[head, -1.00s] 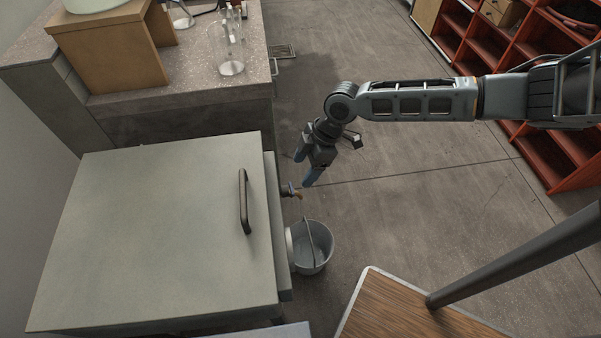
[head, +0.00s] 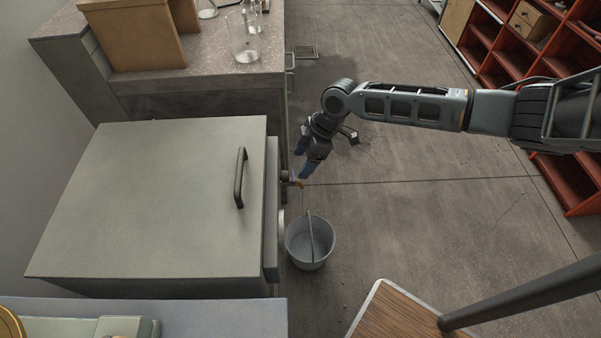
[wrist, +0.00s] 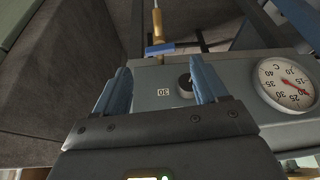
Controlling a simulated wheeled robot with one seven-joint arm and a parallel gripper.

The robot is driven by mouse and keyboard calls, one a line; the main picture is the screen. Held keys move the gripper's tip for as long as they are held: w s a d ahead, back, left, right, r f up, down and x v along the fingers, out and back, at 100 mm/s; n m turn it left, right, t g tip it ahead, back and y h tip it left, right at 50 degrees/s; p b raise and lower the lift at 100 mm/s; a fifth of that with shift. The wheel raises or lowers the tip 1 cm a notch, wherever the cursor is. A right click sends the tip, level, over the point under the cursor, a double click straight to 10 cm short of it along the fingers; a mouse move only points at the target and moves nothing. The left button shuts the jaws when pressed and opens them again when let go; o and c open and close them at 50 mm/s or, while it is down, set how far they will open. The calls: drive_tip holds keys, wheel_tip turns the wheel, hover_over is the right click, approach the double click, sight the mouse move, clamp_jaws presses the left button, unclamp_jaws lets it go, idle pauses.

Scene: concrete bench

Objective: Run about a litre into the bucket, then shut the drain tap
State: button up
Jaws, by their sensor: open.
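The grey bucket (head: 296,252) stands upright on the floor beside the front of a grey chest-like unit (head: 160,200). The drain tap (head: 286,176), with a brass end, sticks out of the unit's front above and behind the bucket. A brass fitting (wrist: 158,50) with a blue bar shows beyond the fingertips. I cannot make out a water level in the bucket or whether water runs.
In the wrist view a panel has a black knob (wrist: 185,84) and a round temperature dial (wrist: 289,84). A stone-topped bench (head: 225,75) with glassware stands behind. A wooden-topped surface (head: 385,315) is at front right. Red shelves (head: 500,60) are far right; floor between is clear.

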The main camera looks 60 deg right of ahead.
sight(293, 175)
drive_tip(key=shift+x, duration=2.65)
drive_tip(key=shift+c, duration=0.3)
drive_tip(key=c, duration=1)
drive_tip(key=shift+s+a+r+m+p, duration=0.1)
drive_tip(key=shift+m+p, duration=0.3)
drive_tip(key=shift+m, duration=0.4)
drive_tip(key=o, duration=1.1)
drive_tip(key=shift+h, duration=0.3)
drive_tip(key=shift+c, duration=0.2)
drive_tip(key=v, duration=0.7)
drive_tip(key=shift+s+r, duration=0.2)
